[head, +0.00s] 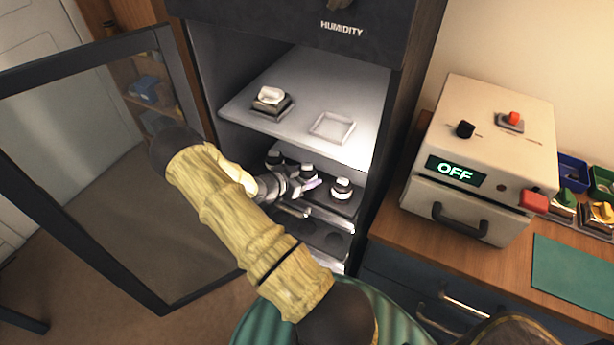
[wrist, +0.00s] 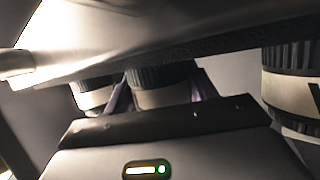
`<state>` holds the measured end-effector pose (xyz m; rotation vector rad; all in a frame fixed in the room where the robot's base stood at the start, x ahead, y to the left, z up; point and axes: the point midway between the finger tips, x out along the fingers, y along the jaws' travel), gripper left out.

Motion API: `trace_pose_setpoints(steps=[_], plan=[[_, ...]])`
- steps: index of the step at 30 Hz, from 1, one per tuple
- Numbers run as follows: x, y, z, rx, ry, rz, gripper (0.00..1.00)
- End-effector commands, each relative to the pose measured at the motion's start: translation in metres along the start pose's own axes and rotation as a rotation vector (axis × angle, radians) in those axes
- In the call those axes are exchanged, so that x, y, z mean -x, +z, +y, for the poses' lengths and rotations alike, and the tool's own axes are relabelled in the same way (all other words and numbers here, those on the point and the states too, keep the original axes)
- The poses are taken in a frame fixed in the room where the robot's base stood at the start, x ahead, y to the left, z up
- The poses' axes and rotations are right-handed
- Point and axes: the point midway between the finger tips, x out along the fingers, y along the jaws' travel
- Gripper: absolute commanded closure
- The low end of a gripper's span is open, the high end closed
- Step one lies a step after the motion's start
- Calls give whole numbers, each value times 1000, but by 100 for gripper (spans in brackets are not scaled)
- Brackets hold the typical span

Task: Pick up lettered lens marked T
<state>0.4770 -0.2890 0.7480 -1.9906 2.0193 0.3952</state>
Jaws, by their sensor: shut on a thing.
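Several dark lenses with white bands stand in a row on a lower shelf (head: 345,205) of the open cabinet. My gripper (head: 308,184) reaches in at the middle lens (head: 308,169). In the wrist view the purple fingers (wrist: 160,95) are on either side of that lens (wrist: 160,75), shut on it. Its letter is not readable, so I cannot tell whether it is T. A left lens (head: 275,157) and a right lens (head: 342,186) stand apart from it. The right lens in the wrist view (wrist: 287,88) shows part of a dark letter at the picture's edge.
The upper shelf (head: 300,115) lies close above the lenses and holds a white item on a dark base (head: 270,100) and an empty square tray (head: 332,127). The glass door (head: 95,170) stands open at left. A cream box reading OFF (head: 480,150) sits on the right counter.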

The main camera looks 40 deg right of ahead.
Motion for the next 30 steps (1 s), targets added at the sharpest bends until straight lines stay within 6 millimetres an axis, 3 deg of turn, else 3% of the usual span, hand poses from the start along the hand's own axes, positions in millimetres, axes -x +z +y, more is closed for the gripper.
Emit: trace_pose_setpoints(steps=[8,24,30], plan=[[3,-8,0,-2,0,2,66],[34,-83,0,-4,0,2,66],[38,-94,0,-1,1,2,66]])
